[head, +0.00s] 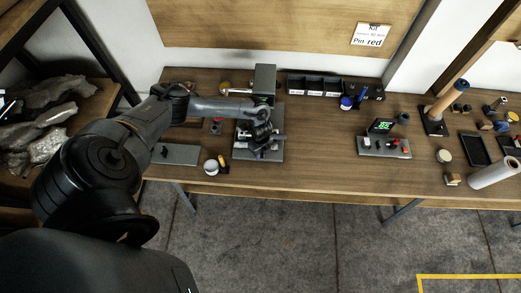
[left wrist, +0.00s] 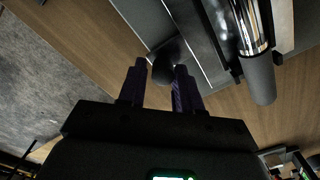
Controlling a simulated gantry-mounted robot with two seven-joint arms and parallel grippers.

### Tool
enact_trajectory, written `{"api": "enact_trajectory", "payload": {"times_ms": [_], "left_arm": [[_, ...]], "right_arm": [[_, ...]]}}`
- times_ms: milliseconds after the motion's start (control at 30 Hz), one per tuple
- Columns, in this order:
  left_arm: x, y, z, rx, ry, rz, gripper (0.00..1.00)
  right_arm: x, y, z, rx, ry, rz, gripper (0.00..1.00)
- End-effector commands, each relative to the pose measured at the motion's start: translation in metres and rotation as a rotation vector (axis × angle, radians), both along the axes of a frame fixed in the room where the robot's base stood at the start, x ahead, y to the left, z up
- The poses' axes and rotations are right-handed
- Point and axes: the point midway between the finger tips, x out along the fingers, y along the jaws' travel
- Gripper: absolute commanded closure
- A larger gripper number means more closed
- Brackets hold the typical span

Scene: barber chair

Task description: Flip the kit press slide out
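The kit press stands on the workbench, with a grey upright column (head: 264,80) and a dark grey base plate (head: 240,152). My left arm reaches in from the left, and my left gripper (head: 259,147) is low at the front of the press, hiding part of it. In the left wrist view, the two dark fingers (left wrist: 160,75) are apart. A black rounded knob (left wrist: 164,70) lies between their tips, close to the right finger; contact is unclear. A shiny metal cylinder with a grey end (left wrist: 250,40) lies just right of the fingers. My right gripper is not in view.
A grey plate (head: 176,154) and a small white-topped jar (head: 211,167) stand left of the press. A black bin row (head: 320,86) is behind it. A device with a green display (head: 383,127) stands right. The bench between it and the press is clear.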

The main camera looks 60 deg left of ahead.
Motion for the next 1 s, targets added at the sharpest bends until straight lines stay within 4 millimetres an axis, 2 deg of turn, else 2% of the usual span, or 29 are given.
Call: {"api": "enact_trajectory", "payload": {"times_ms": [33,100,467,667,1000], "left_arm": [[0.0,0.0,0.0,0.001,0.0,0.0,0.58],[0.0,0.001,0.0,0.002,0.0,0.001,0.49],[0.0,0.002,0.003,0.004,-0.001,0.004,0.49],[0.001,0.003,0.027,0.005,-0.003,0.003,0.49],[0.0,0.003,0.083,0.005,-0.002,0.001,0.49]], "right_arm": [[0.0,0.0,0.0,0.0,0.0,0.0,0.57],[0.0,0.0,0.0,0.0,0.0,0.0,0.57],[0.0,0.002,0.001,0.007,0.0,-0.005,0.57],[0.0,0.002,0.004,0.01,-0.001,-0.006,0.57],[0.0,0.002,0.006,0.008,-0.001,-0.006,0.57]]}}
